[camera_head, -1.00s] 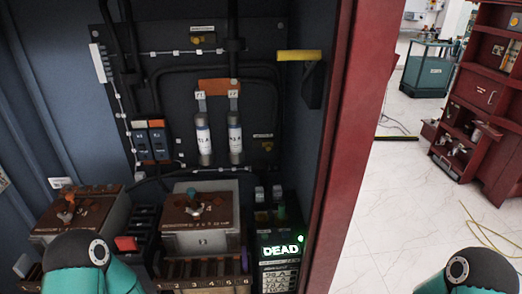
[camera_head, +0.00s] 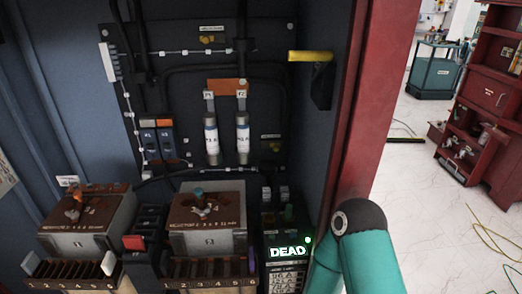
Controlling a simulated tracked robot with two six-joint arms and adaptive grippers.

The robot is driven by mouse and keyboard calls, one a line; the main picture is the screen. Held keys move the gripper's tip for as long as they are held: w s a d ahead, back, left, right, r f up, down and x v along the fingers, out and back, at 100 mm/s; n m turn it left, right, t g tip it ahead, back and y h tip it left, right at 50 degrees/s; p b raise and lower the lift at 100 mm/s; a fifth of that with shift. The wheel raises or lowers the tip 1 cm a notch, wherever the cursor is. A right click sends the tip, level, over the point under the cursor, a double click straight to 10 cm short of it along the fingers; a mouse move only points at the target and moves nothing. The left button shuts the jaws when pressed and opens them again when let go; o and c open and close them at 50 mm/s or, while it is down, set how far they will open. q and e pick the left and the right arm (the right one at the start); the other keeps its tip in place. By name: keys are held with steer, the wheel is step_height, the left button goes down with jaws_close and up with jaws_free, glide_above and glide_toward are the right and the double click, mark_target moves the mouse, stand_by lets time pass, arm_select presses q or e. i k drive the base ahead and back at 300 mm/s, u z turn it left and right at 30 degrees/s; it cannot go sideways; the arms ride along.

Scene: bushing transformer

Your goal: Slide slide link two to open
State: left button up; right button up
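Two small blue units with orange and white tops, a left one (camera_head: 149,146) and a right one (camera_head: 166,144), sit side by side on the cabinet's dark back panel. Their labels are too small to read, and I cannot tell if either is slide link two. Below, a left slotted block (camera_head: 72,271) and a right slotted block (camera_head: 210,270) with numbers stand before two brown-topped grey boxes. No part is clearly marked as slide link two. My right arm rises at the lower right, in front of the cabinet's red edge. Neither gripper shows.
Two white cylinders, left (camera_head: 212,139) and right (camera_head: 243,138), hang below an orange plate (camera_head: 227,86). A lit "DEAD" display (camera_head: 288,252) stands at lower right inside the cabinet. The red door frame (camera_head: 368,110) bounds the right side. Open floor (camera_head: 425,185) lies beyond.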

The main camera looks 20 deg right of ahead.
mark_target(276, 145)
steer(key=z, duration=0.1)
steer(key=k, duration=1.15)
steer(key=z, duration=0.55)
steer(key=i, duration=1)
steer(key=u, duration=0.05)
